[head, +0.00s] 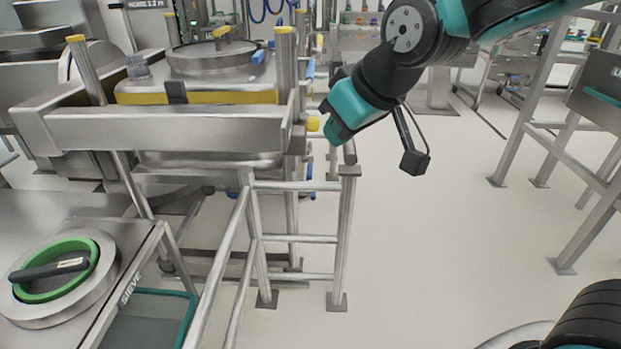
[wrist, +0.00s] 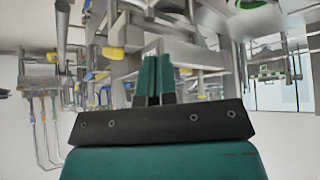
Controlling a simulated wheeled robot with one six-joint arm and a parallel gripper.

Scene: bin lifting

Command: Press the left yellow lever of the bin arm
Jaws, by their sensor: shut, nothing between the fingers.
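The steel bin arm (head: 170,130) runs across the left half of the head view, around a lidded bin (head: 140,98) with a yellow band. Yellow-tipped upright posts stand at its left (head: 75,39) and right (head: 283,30). A small yellow knob (head: 313,123) sits at the arm's right end, just left of my gripper (head: 327,127). I cannot tell which yellow part is the left lever. My gripper's teal fingers are shut and empty in the wrist view (wrist: 154,78). Yellow parts show there left (wrist: 113,53) and right (wrist: 185,71) of the fingertips; contact is not clear.
A steel frame (head: 300,186) with rails and legs stands below my gripper. A table with a green-rimmed sieve (head: 80,250) is at the lower left. A steel rack (head: 565,150) stands at the right. The floor (head: 430,260) between them is clear.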

